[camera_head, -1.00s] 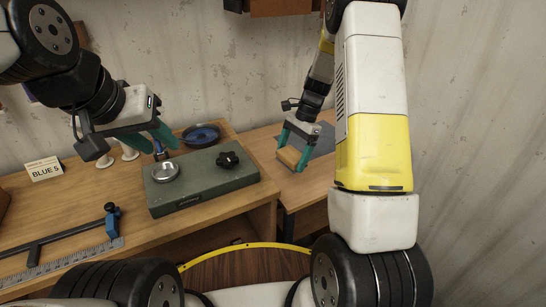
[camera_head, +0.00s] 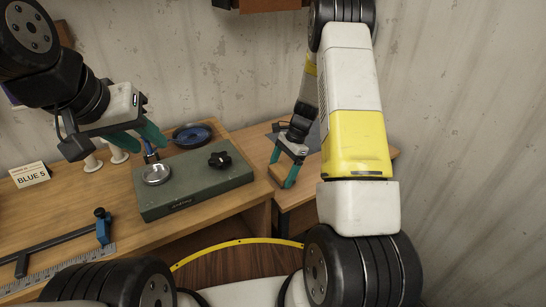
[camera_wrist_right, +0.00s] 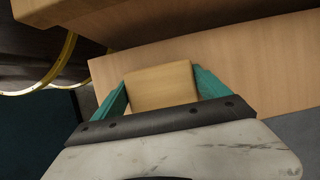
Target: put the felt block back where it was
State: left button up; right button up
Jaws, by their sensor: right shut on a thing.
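A tan block (camera_wrist_right: 161,86), which I take to be the felt block, sits between the two teal fingers of my right gripper (camera_wrist_right: 162,92). The gripper is shut on it. In the head view my right gripper (camera_head: 283,170) holds the block (camera_head: 280,173) at the front left part of the right-hand wooden table (camera_head: 318,184). I cannot tell whether the block touches the tabletop.
The green plate (camera_head: 205,183) on the left bench (camera_head: 60,215) carries a metal dish (camera_head: 157,174) and a black knob (camera_head: 222,159). A dark mat (camera_head: 313,136) lies on the right table. A clamp (camera_head: 65,237) lies at front left.

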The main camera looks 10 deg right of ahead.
jog(key=o, duration=1.3)
jog(key=shift+f, duration=0.15)
jog(key=v, duration=1.2)
jog(key=s+a+r+n+t, duration=0.2)
jog(key=s+r+n, duration=0.15)
jog(key=r, duration=0.65)
jog(key=s+a+r+n+t, duration=0.1)
jog(key=s+r+n+t, duration=0.1)
jog(key=s, duration=0.5)
jog(key=s+a+r+n+t+h, duration=0.1)
jog(key=s+a+r+n+t, duration=0.1)
jog(key=s+r+n, duration=0.3)
jog(key=s+a+r+n+t+h, duration=0.1)
jog(key=s+r+n, duration=0.3)
jog(key=s, duration=0.6)
jog(key=shift+s+a+r+t, duration=0.1)
jog(key=shift+a+r+t, duration=0.1)
jog(key=shift+r, duration=0.3)
jog(key=shift+s+a+r+t, duration=0.1)
jog(key=shift+r+t, duration=0.1)
jog(key=shift+r, duration=0.3)
